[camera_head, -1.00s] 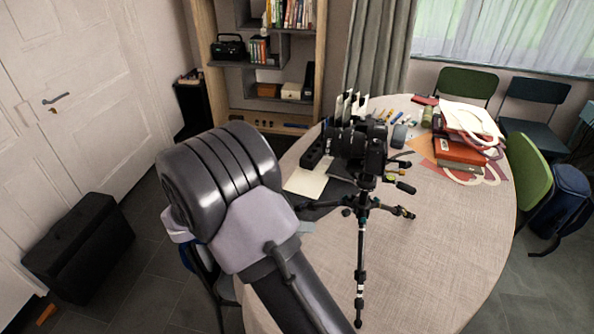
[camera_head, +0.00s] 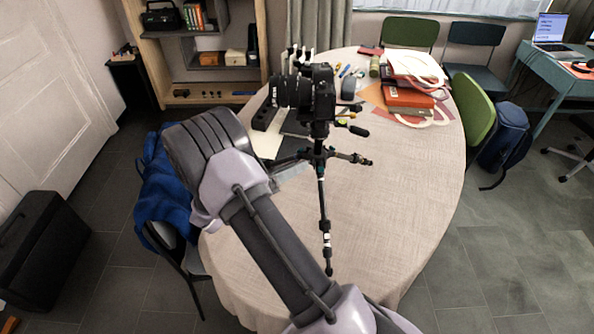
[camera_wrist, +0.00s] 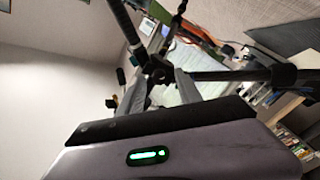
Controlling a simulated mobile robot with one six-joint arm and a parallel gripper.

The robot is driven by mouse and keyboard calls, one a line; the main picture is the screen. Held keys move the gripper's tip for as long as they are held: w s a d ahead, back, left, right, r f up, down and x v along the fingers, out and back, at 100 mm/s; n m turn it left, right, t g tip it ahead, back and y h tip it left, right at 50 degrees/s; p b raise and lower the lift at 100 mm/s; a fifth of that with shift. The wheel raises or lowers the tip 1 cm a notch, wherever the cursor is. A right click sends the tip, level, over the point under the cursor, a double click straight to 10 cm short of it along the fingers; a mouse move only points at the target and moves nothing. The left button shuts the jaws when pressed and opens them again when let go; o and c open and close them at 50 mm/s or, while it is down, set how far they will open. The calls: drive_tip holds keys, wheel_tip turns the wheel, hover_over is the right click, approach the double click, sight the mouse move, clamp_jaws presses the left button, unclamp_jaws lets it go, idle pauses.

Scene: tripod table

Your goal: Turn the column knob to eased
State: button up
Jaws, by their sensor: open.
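A black tripod (camera_head: 319,153) with spread legs stands on the round table, a black camera (camera_head: 318,92) on its head. In the wrist view the tripod's dark hub (camera_wrist: 158,69) is seen close up, with legs or tubes running out from it. The column knob cannot be told apart from the dark parts there. My gripper (camera_wrist: 160,84) is open, its two grey fingers on either side of the hub in the picture; contact cannot be told. In the head view my arm reaches in from the front, and the gripper is mostly hidden behind it, left of the tripod.
The round table (camera_head: 375,220) has free cloth at the front right. Red boxes and papers (camera_head: 408,97) lie at its back right. A chair with a blue jacket (camera_head: 165,190) stands at the left edge.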

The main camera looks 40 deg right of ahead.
drive_tip(key=shift+d, duration=0.55)
clamp_jaws()
